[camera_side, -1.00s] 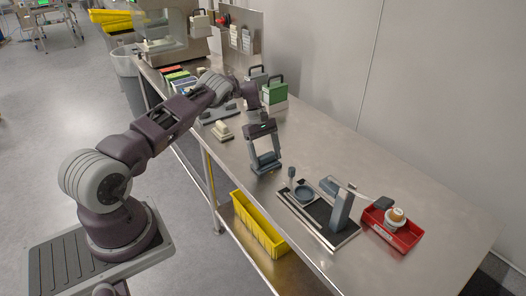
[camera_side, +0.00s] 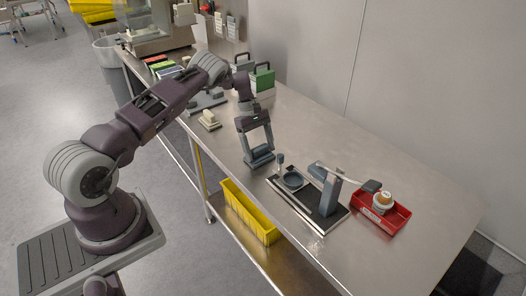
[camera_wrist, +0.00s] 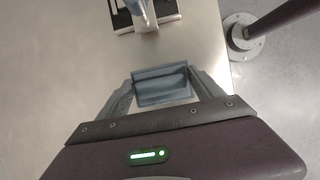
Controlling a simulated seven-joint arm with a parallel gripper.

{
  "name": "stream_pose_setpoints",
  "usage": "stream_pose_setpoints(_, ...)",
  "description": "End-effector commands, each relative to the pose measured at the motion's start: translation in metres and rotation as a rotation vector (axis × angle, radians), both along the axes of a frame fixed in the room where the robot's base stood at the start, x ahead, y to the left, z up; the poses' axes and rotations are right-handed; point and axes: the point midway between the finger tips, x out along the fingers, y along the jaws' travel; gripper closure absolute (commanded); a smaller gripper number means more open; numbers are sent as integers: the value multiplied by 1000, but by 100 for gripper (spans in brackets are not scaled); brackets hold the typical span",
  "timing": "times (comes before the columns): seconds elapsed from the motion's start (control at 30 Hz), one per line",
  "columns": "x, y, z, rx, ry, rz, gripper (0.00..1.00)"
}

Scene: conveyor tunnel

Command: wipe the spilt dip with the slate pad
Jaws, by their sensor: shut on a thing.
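The slate pad (camera_side: 262,158) is a blue-grey block held between the fingertips of my gripper (camera_side: 259,155), low over the steel table, left of the black tray. I cannot tell whether its underside touches the table. In the wrist view the slate pad (camera_wrist: 162,84) spans the gap between both fingers of my gripper (camera_wrist: 163,88), which is shut on it. I cannot make out the spilt dip in either view; the pad and gripper hide part of the table there.
A small cream block (camera_side: 209,119) lies behind left. The table's right part is bare.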

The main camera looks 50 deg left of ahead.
Motion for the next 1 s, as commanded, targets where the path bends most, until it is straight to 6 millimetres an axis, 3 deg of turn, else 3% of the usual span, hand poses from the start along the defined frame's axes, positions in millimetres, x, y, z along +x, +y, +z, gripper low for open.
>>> stream_pose_setpoints(0.5, 0, 56, -2, 14, 0, 19, 75)
stream_pose_setpoints(0.63, -2, 51, 4, -6, 9, 9, 75)
stream_pose_setpoints(0.7, 2, 52, 26, -4, -7, 1, 75)
stream_pose_setpoints(1.0, 0, 53, 49, 1, -1, 0, 75)
